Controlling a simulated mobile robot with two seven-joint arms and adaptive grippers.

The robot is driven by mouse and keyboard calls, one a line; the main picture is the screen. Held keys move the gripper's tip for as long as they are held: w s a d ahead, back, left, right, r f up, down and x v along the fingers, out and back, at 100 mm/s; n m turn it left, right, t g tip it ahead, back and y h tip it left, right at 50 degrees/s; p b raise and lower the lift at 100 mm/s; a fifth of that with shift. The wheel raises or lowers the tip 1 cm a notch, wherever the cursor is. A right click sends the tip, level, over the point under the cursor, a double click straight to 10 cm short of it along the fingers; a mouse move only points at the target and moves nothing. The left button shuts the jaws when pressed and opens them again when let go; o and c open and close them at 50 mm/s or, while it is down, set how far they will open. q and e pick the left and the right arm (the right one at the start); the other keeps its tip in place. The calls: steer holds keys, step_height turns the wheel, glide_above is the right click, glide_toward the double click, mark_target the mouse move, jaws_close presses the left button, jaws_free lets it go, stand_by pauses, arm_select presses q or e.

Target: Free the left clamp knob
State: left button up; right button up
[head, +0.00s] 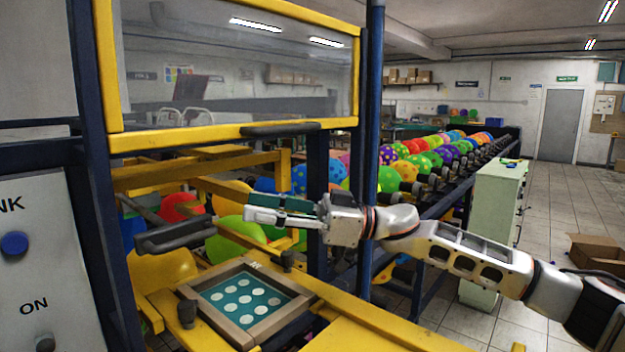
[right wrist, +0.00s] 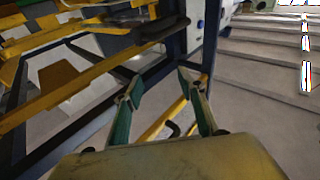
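The left clamp knob (head: 187,314) is a small dark knob at the near-left corner of the wooden-framed printing plate (head: 241,297), which is teal with white dots. A second dark clamp knob (head: 287,261) stands at the plate's far-right corner. My right gripper (head: 264,208) is above and behind the plate, pointing left, apart from both knobs. Its green-padded fingers are spread and empty in the right wrist view (right wrist: 160,78). Neither knob can be made out in the right wrist view. My left gripper is not in view.
A yellow-framed clear guard (head: 235,137) with a dark handle (head: 280,129) is raised above the plate. Another dark handle (head: 175,236) lies left of my right gripper. A navy post (head: 371,150) stands close by my right wrist. Colourful balloons (head: 440,150) line the rack behind.

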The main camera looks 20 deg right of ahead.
steer(key=w+d+r+m+t, duration=0.1)
steer(key=w+d+t, duration=0.1)
steer(key=d, duration=0.3)
steer(key=w+d+r+m+t+y, duration=0.1)
steer(key=w+d+r+m+t, duration=0.1)
steer(key=d, duration=0.3)
steer(key=shift+w+d+m+t, duration=0.15)
steer(key=shift+w+m+t, duration=0.15)
steer(key=shift+w+t, duration=0.45)
